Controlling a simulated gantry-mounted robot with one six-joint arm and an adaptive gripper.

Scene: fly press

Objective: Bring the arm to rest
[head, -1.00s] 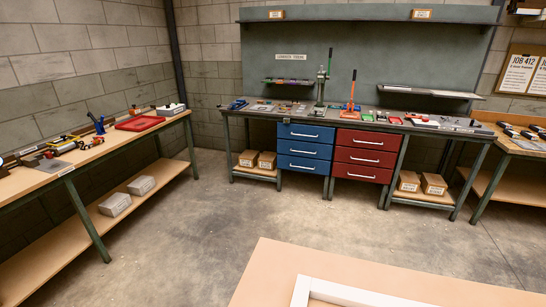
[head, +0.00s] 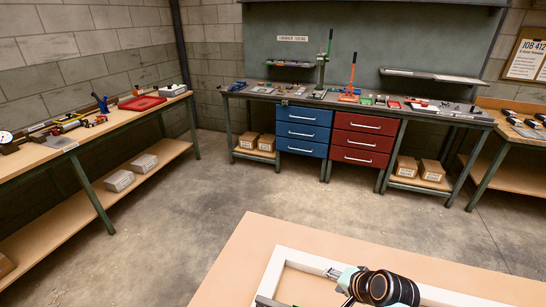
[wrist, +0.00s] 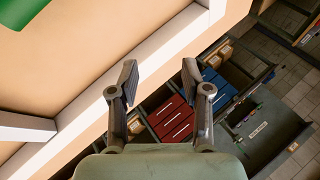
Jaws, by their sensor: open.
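My gripper (wrist: 160,84) shows in the wrist view with its two fingers spread wide apart and nothing between them. It hangs in free space, with the benches and the floor far beyond it. In the head view part of my arm (head: 385,287) shows at the bottom edge, over a white frame on a tan surface (head: 235,262); the fingers cannot be made out there.
The fly press (head: 322,75) stands on the back bench, beside an orange-handled tool (head: 350,85). Below are blue drawers (head: 302,132) and red drawers (head: 363,143). A side bench (head: 75,140) holds a red tray (head: 142,103). The concrete floor (head: 200,215) between is clear.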

